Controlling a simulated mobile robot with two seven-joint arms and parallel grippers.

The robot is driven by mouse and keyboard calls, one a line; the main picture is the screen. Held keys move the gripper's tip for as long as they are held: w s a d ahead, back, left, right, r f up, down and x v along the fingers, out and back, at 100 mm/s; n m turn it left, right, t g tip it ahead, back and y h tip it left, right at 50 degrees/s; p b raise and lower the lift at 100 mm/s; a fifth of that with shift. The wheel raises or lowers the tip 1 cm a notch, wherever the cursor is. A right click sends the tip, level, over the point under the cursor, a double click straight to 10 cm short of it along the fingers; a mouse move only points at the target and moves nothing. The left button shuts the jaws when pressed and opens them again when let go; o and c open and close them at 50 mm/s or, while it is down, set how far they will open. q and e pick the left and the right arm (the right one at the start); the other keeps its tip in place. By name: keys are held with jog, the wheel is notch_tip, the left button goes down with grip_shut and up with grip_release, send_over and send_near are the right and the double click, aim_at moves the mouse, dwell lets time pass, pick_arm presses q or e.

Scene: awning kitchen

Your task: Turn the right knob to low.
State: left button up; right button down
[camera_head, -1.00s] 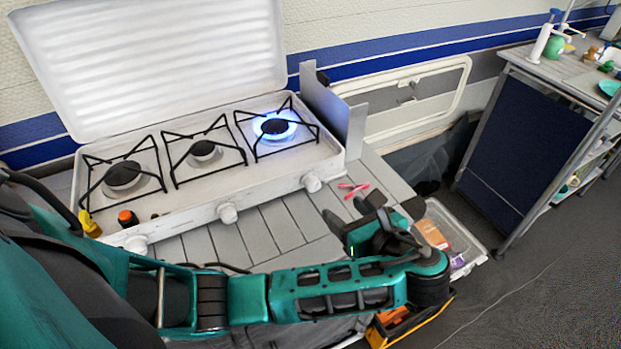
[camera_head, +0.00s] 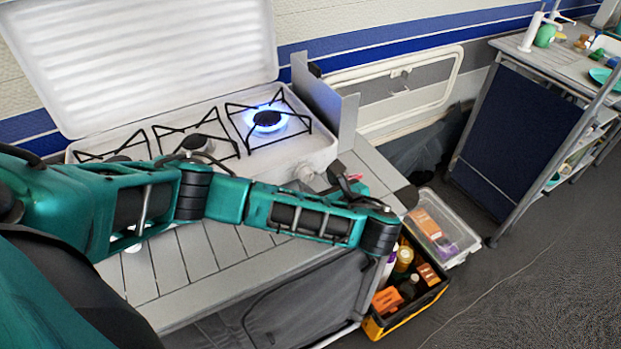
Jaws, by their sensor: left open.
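The white stove (camera_head: 318,151) stands on the slatted table with its lid raised. Its right knob (camera_head: 303,172) is on the front face, below the right burner (camera_head: 267,119), which burns with a blue flame. The knob's setting is too small to read. My left arm reaches in from the left across the stove front. My left gripper (camera_head: 336,180) is open and empty, just right of the right knob and apparently apart from it. The arm partly hides the gripper. The middle and left knobs are hidden behind the arm or hard to make out. My right gripper is not in view.
A grey wind guard (camera_head: 330,108) stands at the stove's right end. A small red item (camera_head: 357,188) shows beside my gripper. A yellow-black crate (camera_head: 405,318) of goods and a clear bin (camera_head: 462,236) are on the floor at right. The table's front (camera_head: 170,272) is clear.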

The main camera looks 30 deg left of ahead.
aim_at(308, 179)
pick_arm(q)
jog(key=shift+w+a, duration=0.2)
jog(key=shift+a, duration=0.5)
jog(key=shift+x, duration=1.4)
jog(key=shift+s+f, duration=0.1)
jog(key=shift+s, duration=0.05)
jog(key=c, duration=1)
